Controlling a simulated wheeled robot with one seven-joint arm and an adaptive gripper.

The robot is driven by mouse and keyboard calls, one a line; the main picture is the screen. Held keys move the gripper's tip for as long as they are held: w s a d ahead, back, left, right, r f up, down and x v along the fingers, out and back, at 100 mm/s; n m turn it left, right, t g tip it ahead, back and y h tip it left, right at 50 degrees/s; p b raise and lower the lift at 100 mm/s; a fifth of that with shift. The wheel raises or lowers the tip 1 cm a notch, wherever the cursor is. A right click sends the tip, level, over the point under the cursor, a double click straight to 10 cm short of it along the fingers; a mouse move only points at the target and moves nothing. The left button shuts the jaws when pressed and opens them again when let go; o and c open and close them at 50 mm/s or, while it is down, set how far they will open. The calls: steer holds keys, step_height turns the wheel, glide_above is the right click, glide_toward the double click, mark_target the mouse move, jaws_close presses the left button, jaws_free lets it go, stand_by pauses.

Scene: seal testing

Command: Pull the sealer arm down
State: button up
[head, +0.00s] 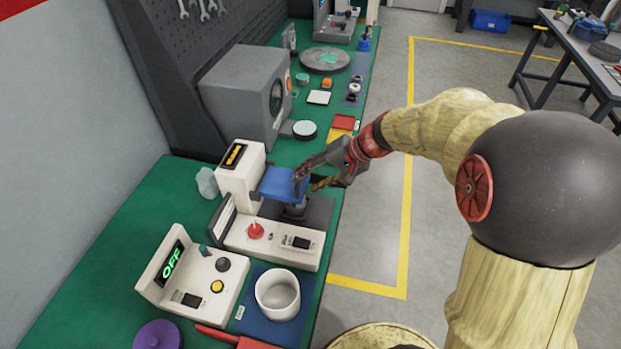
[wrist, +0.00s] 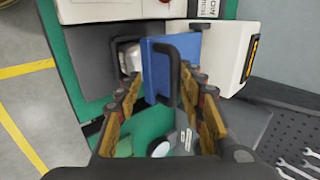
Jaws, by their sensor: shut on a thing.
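The sealer (head: 240,182) is a white machine with a lit amber display, on the green bench. Its blue sealer arm (head: 280,185) reaches out from the white column, raised above the sealer's base (head: 290,250). In the wrist view the blue arm (wrist: 165,68) has a black loop handle (wrist: 173,75). My gripper (head: 304,181) is at the arm's outer end, its fingers closed around the handle; the fingers (wrist: 158,98) partly hide the contact. A small pale container (wrist: 128,58) sits under the arm.
A red button (head: 256,230) and black switch (head: 299,242) are on the sealer's front. A white unit reading OFF (head: 172,263) and a white cup (head: 278,297) stand nearer. A grey machine (head: 245,95) stands behind. Floor is clear right of the bench.

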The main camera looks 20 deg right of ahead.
steer(key=v, duration=1.2)
steer(key=shift+d, duration=0.1)
steer(key=s+f+g+h, duration=0.2)
steer(key=s+f+h, duration=0.2)
steer(key=s, duration=0.7)
steer(key=s+a+r+n+t+h, duration=0.2)
steer(key=s+a+r+n+t, duration=0.1)
steer(key=s+a+r+n, duration=0.3)
steer(key=shift+s+a+r+n+h+p, duration=0.4)
steer(key=shift+s+r, duration=0.2)
steer(key=shift+s, duration=0.2)
